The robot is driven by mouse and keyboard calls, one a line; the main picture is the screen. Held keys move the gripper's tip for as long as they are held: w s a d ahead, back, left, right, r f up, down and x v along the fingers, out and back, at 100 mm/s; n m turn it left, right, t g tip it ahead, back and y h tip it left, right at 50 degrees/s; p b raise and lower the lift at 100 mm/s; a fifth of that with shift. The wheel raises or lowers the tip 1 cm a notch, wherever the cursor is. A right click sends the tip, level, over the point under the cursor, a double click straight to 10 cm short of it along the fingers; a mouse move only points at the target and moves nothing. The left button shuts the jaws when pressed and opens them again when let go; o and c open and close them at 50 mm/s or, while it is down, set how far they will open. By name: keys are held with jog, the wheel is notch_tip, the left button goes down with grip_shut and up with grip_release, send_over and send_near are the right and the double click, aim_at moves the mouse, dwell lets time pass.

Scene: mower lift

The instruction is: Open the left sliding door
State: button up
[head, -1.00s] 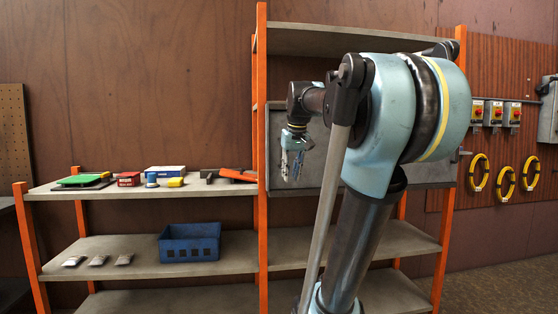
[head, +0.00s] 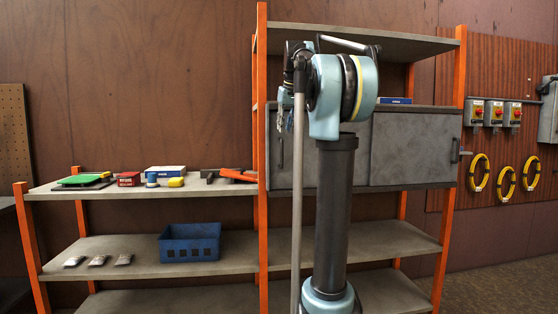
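The left sliding door (head: 345,158) is a grey panel in the cabinet of the tall orange-post shelf. It looks closed, its right edge meeting the right sliding door (head: 412,148), also grey. A dark upright handle (head: 281,152) shows near the left door's left edge. My gripper (head: 283,124) hangs fingers down in front of the upper left of the left door, just above the handle in the picture. I cannot tell whether it touches the door. The fingers are small and seen side-on, so their opening is unclear. My arm hides part of the left door.
A blue box (head: 394,100) lies on top of the cabinet. A lower shelf (head: 225,188) at left bears several small items and, below, a blue crate (head: 189,242). Orange posts (head: 262,100) flank the cabinet. Switches and yellow rings (head: 479,172) hang at right.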

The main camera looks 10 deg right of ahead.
aim_at(281, 151)
jog(key=x, duration=1.5)
jog(key=shift+d, duration=0.1)
grip_shut()
